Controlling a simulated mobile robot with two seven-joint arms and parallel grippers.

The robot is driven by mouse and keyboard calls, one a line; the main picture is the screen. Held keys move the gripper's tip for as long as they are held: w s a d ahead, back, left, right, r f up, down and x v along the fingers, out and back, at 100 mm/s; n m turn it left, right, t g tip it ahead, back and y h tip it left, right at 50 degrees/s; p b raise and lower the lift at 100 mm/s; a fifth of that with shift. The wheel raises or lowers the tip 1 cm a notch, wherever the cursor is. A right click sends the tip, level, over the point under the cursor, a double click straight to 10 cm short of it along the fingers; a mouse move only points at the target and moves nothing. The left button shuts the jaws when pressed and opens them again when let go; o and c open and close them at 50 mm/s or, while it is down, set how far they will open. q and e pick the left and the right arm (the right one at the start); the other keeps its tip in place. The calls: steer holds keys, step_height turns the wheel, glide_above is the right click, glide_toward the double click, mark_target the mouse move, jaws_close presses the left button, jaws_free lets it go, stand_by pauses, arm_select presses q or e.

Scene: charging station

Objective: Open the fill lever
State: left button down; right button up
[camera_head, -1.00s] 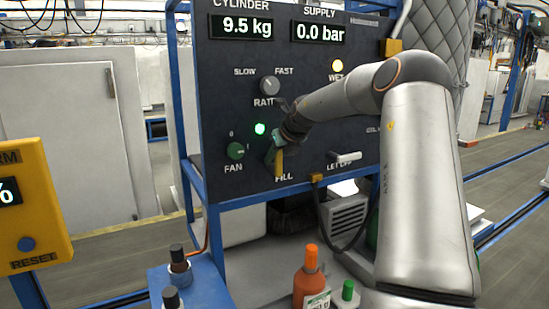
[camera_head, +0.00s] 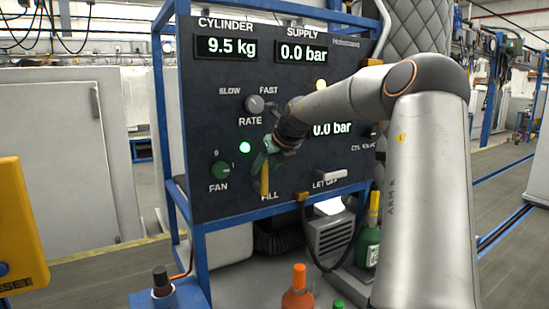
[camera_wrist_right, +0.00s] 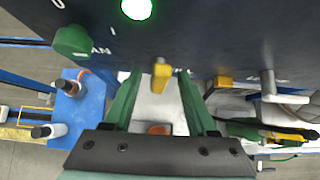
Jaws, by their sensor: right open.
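The fill lever (camera_head: 264,180) is a yellow handle pointing down, just above the FILL label on the dark control panel (camera_head: 215,118). In the wrist view the lever's yellow end (camera_wrist_right: 160,75) shows between my two green fingers, with gaps on both sides. My right gripper (camera_head: 263,160) is open at the lever and not closed on it. It also shows in the right wrist view (camera_wrist_right: 160,88). The arm and gripper hide the lever's upper part and pivot in the head view. My left gripper is not in view.
A green FAN knob (camera_head: 220,170) and a lit green lamp (camera_head: 244,147) lie left of the lever. The RATE knob (camera_head: 254,104) is above, the LET OFF lever (camera_head: 328,175) to the right. An orange-topped bottle (camera_head: 298,290) stands below.

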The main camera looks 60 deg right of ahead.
steer(key=v, duration=0.7)
steer(key=shift+s, duration=0.15)
steer(key=shift+a+r, duration=0.1)
steer(key=shift+a, duration=0.05)
stand_by(0.3)
